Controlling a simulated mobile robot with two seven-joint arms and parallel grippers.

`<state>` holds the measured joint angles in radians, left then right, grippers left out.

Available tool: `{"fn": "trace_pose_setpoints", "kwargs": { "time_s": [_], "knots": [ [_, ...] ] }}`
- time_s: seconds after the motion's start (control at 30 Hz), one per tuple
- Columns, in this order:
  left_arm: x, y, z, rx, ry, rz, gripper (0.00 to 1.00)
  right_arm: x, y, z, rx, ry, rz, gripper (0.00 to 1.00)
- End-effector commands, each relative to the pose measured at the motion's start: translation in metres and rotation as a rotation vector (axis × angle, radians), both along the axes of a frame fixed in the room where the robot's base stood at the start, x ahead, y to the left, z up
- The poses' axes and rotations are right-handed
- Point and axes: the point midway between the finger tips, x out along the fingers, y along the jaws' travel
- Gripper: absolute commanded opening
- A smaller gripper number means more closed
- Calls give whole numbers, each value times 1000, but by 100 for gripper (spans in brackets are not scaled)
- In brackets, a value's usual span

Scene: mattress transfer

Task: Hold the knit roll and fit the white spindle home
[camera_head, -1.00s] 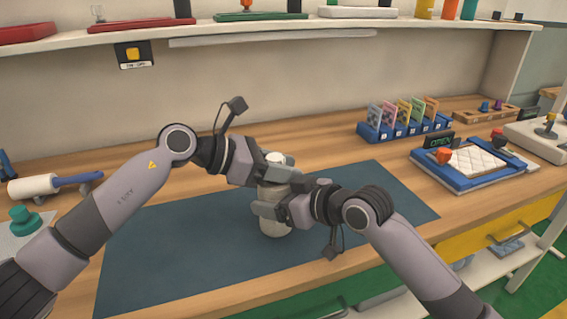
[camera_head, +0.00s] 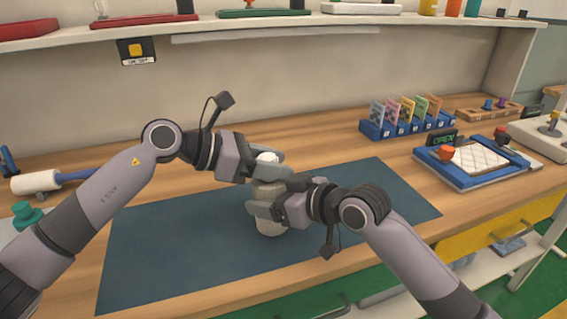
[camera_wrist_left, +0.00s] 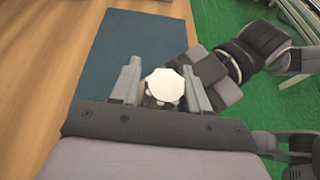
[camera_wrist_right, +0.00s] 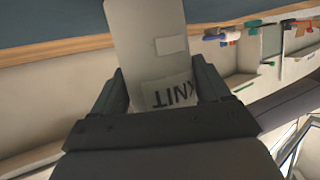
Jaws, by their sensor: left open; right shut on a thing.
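The knit roll (camera_head: 271,221) stands upright on the dark blue mat, pale and cylindrical. The word KNIT shows on it in the right wrist view (camera_wrist_right: 168,93). My right gripper (camera_head: 262,205) is shut around its middle. The white spindle (camera_head: 267,157) shows as a white top at the roll's upper end, and as a white many-sided cap in the left wrist view (camera_wrist_left: 164,86). My left gripper (camera_head: 268,165) is open, its fingers on either side of the cap with gaps. How deep the spindle sits in the roll is hidden by the fingers.
The blue mat (camera_head: 160,250) is otherwise clear. A white roller with a blue handle (camera_head: 38,182) and a teal knob (camera_head: 27,214) lie at the left. A blue card rack (camera_head: 408,127) and a blue quilted-pad tray (camera_head: 470,182) stand at the right. A shelf (camera_head: 300,24) runs above.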

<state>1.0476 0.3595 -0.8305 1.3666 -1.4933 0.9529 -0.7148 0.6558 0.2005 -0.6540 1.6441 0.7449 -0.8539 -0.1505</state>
Motion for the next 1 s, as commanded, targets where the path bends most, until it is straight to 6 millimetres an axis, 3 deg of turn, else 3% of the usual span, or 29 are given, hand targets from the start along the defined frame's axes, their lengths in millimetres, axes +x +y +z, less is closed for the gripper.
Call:
{"fn": "trace_pose_setpoints", "kwargs": {
  "time_s": [0.03, 0.4, 0.6, 0.97, 1.0],
  "knots": [
    [-5, 14, 5, 8, 2, -9, 66, 13, -19, -3, -9, 4, -47, 49],
    [-18, 75, 33, 3, -3, 4, 66, 9, -14, -4, -9, 6, -34, 49],
    [-21, 86, 38, 1, -4, 4, 66, 8, -13, -4, -9, 8, -30, 49],
    [-20, 86, 39, 0, -5, 6, 66, 7, -12, -5, -9, 11, -28, 49],
    [-20, 86, 39, 0, -5, 6, 66, 7, -12, -5, -9, 11, -28, 82]
  ]
}}
